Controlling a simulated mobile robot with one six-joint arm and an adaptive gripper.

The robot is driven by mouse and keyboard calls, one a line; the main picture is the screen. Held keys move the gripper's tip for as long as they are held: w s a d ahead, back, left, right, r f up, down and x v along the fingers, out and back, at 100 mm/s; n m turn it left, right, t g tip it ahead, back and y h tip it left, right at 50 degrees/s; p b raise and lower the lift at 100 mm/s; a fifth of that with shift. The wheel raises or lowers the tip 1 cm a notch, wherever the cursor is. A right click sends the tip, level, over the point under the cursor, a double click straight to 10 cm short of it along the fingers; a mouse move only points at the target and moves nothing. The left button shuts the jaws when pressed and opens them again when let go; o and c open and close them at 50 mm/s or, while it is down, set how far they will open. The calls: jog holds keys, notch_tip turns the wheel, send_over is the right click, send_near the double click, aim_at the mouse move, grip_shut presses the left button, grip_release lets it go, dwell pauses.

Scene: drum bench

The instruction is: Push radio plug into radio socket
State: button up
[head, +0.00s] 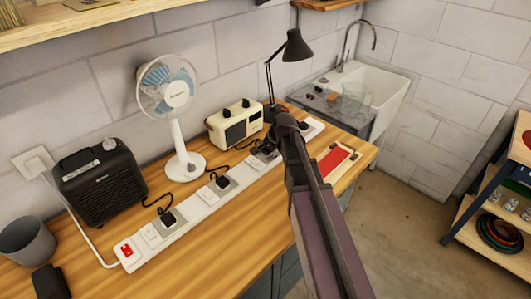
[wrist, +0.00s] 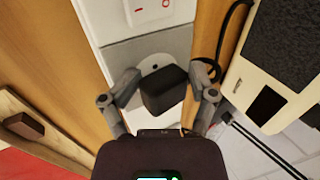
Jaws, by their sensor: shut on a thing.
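The cream radio (head: 235,122) stands against the wall behind the white power strip (head: 190,212); part of it also shows at the right of the wrist view (wrist: 240,85). My gripper (wrist: 163,84) is shut on the black radio plug (wrist: 165,90). In the wrist view, the plug is in front of a grey socket plate (wrist: 150,48) on the strip, with one round hole showing beside the plug's edge. The plug covers the rest of the socket. I cannot tell whether its pins touch or enter the socket. In the head view, my gripper (head: 268,150) largely hides this spot.
Black plugs (head: 168,217) sit in other strip sockets, with cords to the black heater-like box (head: 98,180) and white fan (head: 178,110). A black lamp (head: 290,48) stands behind my arm. A red-centred wooden tray (head: 333,160) lies right of it.

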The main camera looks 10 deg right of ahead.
aim_at(266, 148)
jog(key=shift+w+f, duration=0.1)
jog(key=shift+f, duration=0.1)
jog(key=shift+c, duration=0.2)
jog(key=o, duration=1.2)
jog(key=shift+f, duration=0.1)
jog(key=shift+w+r+p, duration=0.1)
jog(key=shift+r+p, duration=4.35)
jog(key=shift+r, duration=0.15)
grip_shut()
jog(key=shift+f, duration=0.1)
